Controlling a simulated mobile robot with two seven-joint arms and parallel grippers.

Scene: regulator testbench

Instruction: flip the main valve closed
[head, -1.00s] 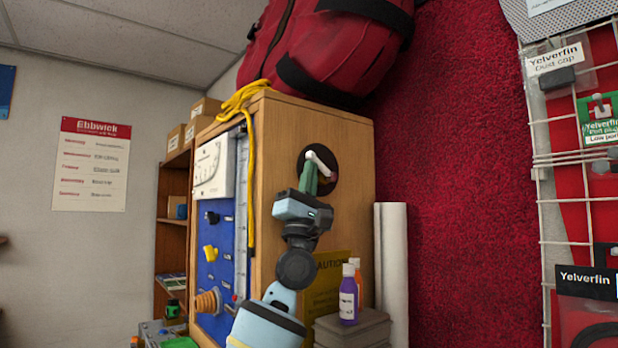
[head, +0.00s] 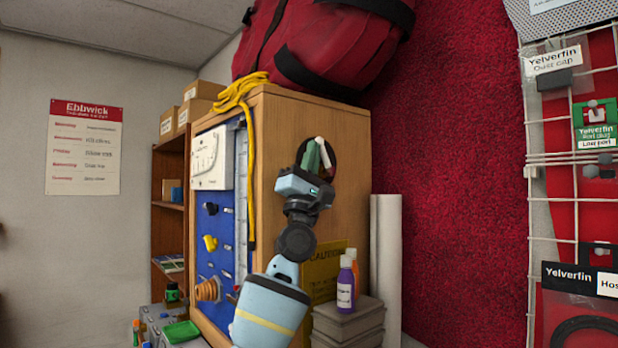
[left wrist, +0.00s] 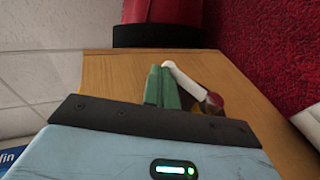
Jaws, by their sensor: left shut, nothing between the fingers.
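A white lever (head: 324,152), which I take to be the main valve's handle, sits at a dark round hole (head: 331,160) in the side of the wooden cabinet (head: 345,205). It stands steeply, tipped a little to the left at its top. In the left wrist view the lever (left wrist: 185,83) slants down to the right towards a small red and yellow part (left wrist: 212,102). My left gripper (head: 312,155) has green fingers, shut and empty, close along the left side of the lever. The fingers also show in the left wrist view (left wrist: 161,84); I cannot tell whether they touch it. My right gripper is not in view.
A yellow cord (head: 250,190) hangs down the cabinet's front corner, and a red bag (head: 320,45) lies on top. Purple (head: 346,285) and orange bottles stand on grey boxes (head: 348,320) below. A white roll (head: 387,260) stands to the right.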

